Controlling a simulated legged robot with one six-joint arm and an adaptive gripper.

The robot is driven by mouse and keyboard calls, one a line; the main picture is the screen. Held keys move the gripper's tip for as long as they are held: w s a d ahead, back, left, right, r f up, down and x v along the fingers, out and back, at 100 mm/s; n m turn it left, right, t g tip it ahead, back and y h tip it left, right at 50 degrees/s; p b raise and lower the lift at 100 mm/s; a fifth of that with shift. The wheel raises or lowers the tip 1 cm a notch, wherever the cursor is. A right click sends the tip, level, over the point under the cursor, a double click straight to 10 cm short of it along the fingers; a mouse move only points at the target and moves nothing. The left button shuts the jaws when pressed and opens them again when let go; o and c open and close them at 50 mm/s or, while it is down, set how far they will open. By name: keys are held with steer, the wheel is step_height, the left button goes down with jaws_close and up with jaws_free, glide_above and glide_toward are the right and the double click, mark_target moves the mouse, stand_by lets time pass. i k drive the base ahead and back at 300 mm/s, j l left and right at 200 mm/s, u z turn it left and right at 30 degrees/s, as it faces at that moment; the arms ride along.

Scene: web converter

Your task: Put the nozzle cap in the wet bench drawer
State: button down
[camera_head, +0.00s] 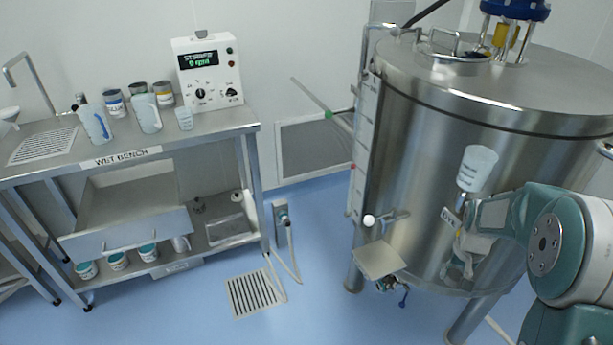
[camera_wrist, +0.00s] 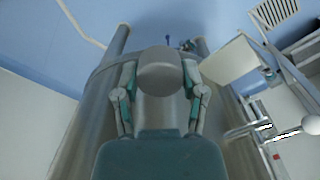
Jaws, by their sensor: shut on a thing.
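The nozzle cap (camera_head: 478,168) is a pale, tapered, cup-like piece in front of the steel tank in the head view. In the wrist view it shows as a grey rounded piece (camera_wrist: 160,75) between the fingers. My gripper (camera_head: 468,192) is shut on it, with a finger on each side in the wrist view (camera_wrist: 161,82). The fingertips are small and partly unclear in the head view. The wet bench drawer (camera_head: 125,238) is pulled out under the bench top at the left, far from my gripper. Its visible floor looks bare.
The steel tank (camera_head: 430,130) stands close behind my gripper, with a small tray (camera_head: 380,260) and valve low on its front. The wet bench (camera_head: 200,135) holds jugs, jars and a stirrer box (camera_head: 205,70). A floor drain (camera_head: 253,294) and hose lie between; floor there is mostly clear.

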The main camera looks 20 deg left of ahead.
mark_target(134, 212)
steer(key=u, duration=0.55)
steer(key=i+j+u, duration=0.15)
steer(key=i+j, duration=0.3)
steer(key=j, duration=0.25)
steer(key=i+j+u, duration=0.1)
steer(key=i+j, duration=0.4)
steer(key=j, duration=0.2)
steer(key=i+j+u, duration=0.15)
steer(key=i+j, duration=0.35)
steer(key=j, duration=0.1)
